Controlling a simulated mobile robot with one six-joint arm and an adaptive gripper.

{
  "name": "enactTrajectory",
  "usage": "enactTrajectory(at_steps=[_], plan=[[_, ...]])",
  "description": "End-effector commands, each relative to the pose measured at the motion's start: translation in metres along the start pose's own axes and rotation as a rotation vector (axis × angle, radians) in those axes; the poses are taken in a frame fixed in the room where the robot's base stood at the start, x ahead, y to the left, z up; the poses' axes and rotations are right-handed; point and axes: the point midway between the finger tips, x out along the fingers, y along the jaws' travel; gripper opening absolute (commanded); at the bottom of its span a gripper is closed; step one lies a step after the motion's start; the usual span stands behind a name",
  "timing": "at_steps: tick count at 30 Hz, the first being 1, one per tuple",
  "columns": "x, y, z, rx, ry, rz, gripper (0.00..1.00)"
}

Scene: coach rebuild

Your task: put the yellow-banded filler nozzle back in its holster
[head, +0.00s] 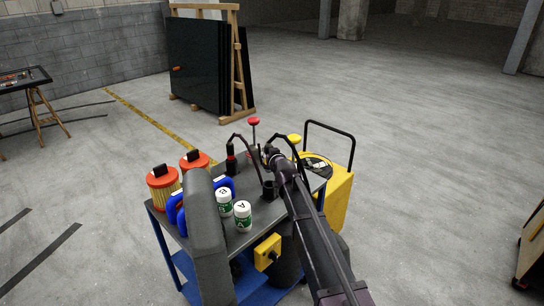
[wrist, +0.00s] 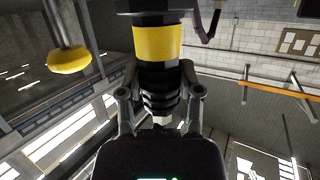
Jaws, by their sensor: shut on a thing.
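My gripper (wrist: 160,72) is shut on the black ribbed body of the yellow-banded filler nozzle (wrist: 158,43), which fills the upper middle of the wrist view. In the head view my gripper (head: 274,158) is above the back of the grey-topped cart, and the nozzle is mostly hidden by my arm. A black cup-like holster (head: 269,190) stands on the cart top, nearer than my gripper, and looks empty. A red-banded nozzle (head: 231,152) stands upright in another black holster at the cart's back left.
Red (head: 253,122) and yellow (head: 294,138) knobs top posts behind the cart (head: 238,240); black hoses arch nearby. White-and-green canisters (head: 243,211), blue jugs and orange-topped filters (head: 163,185) crowd the left. A yellow wheeled unit (head: 340,195) stands right. Open floor lies beyond.

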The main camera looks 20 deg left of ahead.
Motion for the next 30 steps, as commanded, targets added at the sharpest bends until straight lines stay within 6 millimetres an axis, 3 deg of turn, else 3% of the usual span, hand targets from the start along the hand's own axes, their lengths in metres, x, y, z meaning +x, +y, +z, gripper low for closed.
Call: enactTrajectory(at_steps=[18,30], plan=[[0.011,-0.001,0.037,0.0,0.001,-0.001,0.0],[0.012,-0.001,0.043,0.0,0.001,-0.001,0.0]])
